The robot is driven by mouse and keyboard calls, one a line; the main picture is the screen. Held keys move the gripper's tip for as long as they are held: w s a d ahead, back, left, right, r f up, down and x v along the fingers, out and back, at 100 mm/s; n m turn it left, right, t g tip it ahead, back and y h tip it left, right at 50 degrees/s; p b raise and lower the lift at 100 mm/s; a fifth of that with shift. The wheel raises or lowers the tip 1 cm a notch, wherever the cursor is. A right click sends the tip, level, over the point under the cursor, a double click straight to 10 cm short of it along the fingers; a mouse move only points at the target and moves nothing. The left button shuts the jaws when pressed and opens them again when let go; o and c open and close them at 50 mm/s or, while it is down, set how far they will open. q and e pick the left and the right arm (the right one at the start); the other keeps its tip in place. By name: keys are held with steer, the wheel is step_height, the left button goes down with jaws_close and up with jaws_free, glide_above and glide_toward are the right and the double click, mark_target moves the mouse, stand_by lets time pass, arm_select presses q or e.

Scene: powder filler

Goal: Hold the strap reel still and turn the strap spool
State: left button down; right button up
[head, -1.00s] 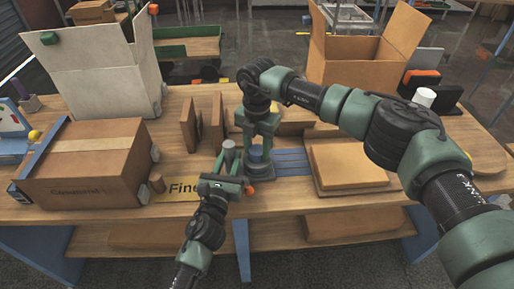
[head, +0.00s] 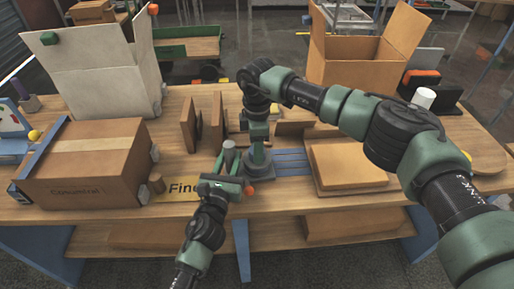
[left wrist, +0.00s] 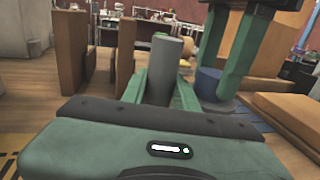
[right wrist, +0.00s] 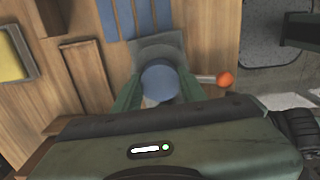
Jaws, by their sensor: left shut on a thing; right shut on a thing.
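The strap spool is a blue upright cylinder (right wrist: 160,82) on the dark grey base of the strap reel (right wrist: 158,48). The spool also shows in the left wrist view (left wrist: 208,84). My right gripper (head: 258,148) points down from above with its fingers shut around the spool. My left gripper (head: 229,158) comes in from the front, just left of the spool, and is shut on a grey upright post (left wrist: 165,65). I cannot tell how that post joins the reel's base. An orange knob (right wrist: 225,79) on a thin rod sticks out beside the base.
Brown upright panels (head: 200,126) stand behind left of the grippers. A closed carton (head: 85,165) is at left, and flat tan packages (head: 348,165) lie at right. Blue strips (head: 292,160) run beside the reel.

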steer(key=m, duration=0.3)
steer(key=shift+d+m, duration=0.1)
steer(key=shift+m, duration=2.1)
steer(key=o, duration=1.1)
step_height(320, 180, up, 12)
